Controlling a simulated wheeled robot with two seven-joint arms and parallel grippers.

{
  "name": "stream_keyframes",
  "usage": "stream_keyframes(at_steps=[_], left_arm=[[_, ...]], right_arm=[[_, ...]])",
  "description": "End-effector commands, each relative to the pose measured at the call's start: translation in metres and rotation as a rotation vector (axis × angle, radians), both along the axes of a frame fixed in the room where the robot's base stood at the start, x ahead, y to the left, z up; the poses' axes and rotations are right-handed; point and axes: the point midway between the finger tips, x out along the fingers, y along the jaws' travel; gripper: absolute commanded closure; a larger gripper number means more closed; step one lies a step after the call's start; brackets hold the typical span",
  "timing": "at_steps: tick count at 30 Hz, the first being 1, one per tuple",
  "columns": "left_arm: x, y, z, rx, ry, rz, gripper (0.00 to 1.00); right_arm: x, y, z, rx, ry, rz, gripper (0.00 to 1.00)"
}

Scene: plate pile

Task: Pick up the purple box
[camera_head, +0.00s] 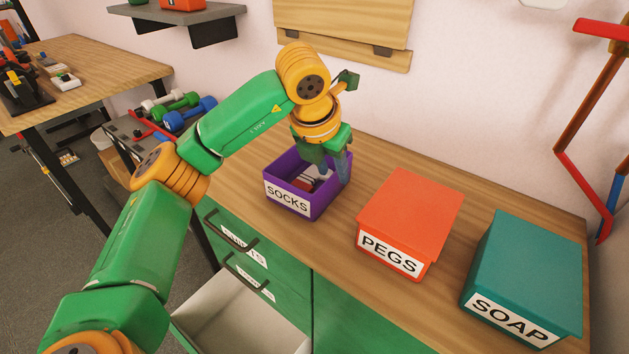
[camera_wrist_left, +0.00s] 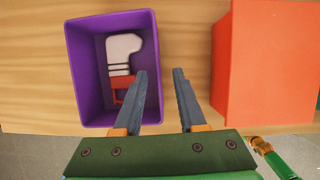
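The open purple box (camera_head: 322,202), with a white label reading SOCKS, stands upright on the wooden counter. In the left wrist view the purple box (camera_wrist_left: 82,75) holds a white and red sock. My left gripper (camera_head: 333,168) is at the box's right wall, pointing down. In the left wrist view my left gripper (camera_wrist_left: 160,74) is open, with one finger over the box's inside and the other outside, so the right wall lies between them. I cannot tell whether either finger touches the wall. My right gripper is not in view.
An orange PEGS box (camera_head: 410,213) stands to the right of the purple box, with a gap between. A teal SOAP box (camera_head: 527,270) stands further right. Below the counter (camera_head: 240,190) a drawer (camera_head: 245,325) is pulled open. Dumbbells (camera_head: 185,110) lie on a rack at left.

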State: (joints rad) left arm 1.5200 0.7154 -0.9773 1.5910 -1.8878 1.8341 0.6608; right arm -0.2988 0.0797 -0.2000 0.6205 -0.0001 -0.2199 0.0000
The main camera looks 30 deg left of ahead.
Motion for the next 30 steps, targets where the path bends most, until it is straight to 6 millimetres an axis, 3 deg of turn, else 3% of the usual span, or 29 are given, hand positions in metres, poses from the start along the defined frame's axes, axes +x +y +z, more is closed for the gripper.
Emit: stream_keyframes(at_steps=[9,17,22,30], left_arm=[[0.024,0.000,-0.049,-0.003,0.006,0.000,0.60],[0.028,0.000,-0.057,-0.001,0.001,-0.002,0.60],[0.028,0.000,-0.057,-0.002,0.001,-0.002,1.00],[0.028,0.000,-0.057,-0.002,0.001,-0.002,1.00]], right_arm=[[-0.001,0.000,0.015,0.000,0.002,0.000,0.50],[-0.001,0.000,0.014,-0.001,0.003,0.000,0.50],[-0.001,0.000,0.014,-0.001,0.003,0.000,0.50],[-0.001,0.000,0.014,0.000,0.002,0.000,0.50]])
